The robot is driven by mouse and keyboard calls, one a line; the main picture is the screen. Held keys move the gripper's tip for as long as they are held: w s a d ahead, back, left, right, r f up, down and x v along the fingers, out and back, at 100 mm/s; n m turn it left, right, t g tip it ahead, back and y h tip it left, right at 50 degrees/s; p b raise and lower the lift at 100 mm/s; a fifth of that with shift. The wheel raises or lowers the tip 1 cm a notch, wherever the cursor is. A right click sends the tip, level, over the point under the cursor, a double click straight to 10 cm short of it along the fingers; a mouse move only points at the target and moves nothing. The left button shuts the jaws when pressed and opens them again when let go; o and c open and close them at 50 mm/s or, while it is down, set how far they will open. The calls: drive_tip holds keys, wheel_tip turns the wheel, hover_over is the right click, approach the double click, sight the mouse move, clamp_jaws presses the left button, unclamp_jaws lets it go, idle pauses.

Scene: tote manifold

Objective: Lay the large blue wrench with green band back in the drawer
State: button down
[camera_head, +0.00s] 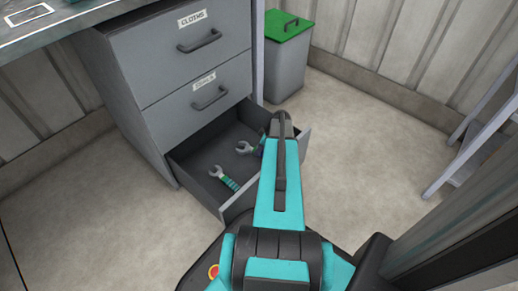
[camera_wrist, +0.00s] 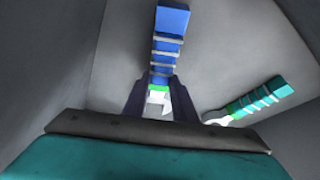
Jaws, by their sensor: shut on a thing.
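The blue wrench with a green band (camera_wrist: 170,45) is between my gripper's fingers (camera_wrist: 160,88) in the wrist view. They are shut on it near the green band, and its blue ribbed handle points away. In the head view its grey jaw (camera_head: 245,148) shows inside the open bottom drawer (camera_head: 188,165), with my arm hiding most of the handle. I cannot tell whether it touches the drawer floor. A teal-handled wrench (camera_head: 222,177) lies on the drawer floor to its left; it also shows in the wrist view (camera_wrist: 258,99).
The grey cabinet (camera_head: 125,60) has two closed drawers above the open one, the top one labelled CLOTHS. A grey bin with a green lid (camera_head: 288,27) stands to its right. Shelving (camera_head: 475,150) stands at the far right. The floor between is clear.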

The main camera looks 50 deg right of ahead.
drive_tip(key=shift+f, duration=0.5)
drive_tip(key=c, duration=1.4)
unclamp_jaws()
drive_tip(key=shift+r, duration=0.15)
